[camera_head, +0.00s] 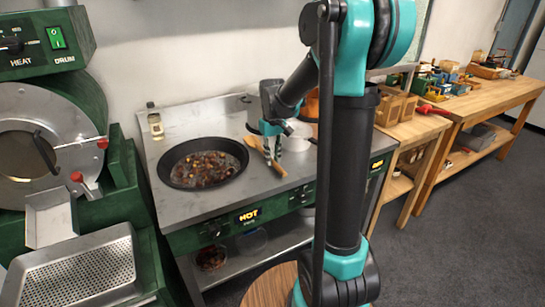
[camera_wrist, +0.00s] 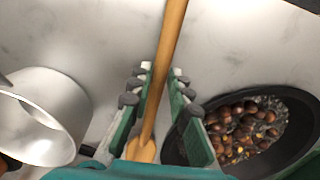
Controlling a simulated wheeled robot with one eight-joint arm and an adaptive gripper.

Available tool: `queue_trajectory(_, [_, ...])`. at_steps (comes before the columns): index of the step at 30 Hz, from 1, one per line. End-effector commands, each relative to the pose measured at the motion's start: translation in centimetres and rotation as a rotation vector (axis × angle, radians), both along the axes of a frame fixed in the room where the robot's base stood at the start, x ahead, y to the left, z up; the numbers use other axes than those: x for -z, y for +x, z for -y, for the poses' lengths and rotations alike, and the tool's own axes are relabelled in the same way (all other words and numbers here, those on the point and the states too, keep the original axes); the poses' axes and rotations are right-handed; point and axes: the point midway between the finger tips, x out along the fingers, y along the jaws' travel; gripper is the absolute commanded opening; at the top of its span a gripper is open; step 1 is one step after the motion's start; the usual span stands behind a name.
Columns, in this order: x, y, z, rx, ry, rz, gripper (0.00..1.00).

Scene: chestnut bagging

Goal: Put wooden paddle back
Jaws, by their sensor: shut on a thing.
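The wooden paddle (camera_head: 279,169) is by the right side of the black pan (camera_head: 175,178) on the steel stove top. In the wrist view the paddle (camera_wrist: 168,45) runs lengthwise between the fingers, with its wider end (camera_wrist: 144,151) near the palm. My gripper (camera_head: 272,149) points down at the paddle and is shut on it; in the wrist view the fingers (camera_wrist: 153,82) lie on both sides of the shaft. I cannot tell whether the paddle touches the stove top. The pan (camera_wrist: 173,150) holds brown chestnuts (camera_head: 207,168).
A metal pot (camera_wrist: 45,118) stands close on the paddle's other side, partly hidden behind my arm in the head view. A small jar (camera_head: 155,124) stands at the stove's back left. A green drum roaster (camera_head: 95,215) is at left, wooden tables (camera_head: 480,100) at right.

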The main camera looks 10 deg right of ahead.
Motion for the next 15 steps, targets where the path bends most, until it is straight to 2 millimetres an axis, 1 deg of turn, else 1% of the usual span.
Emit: queue_trajectory(15, [0.74,0.04,0.0,0.0,0.0,0.0,0.0])
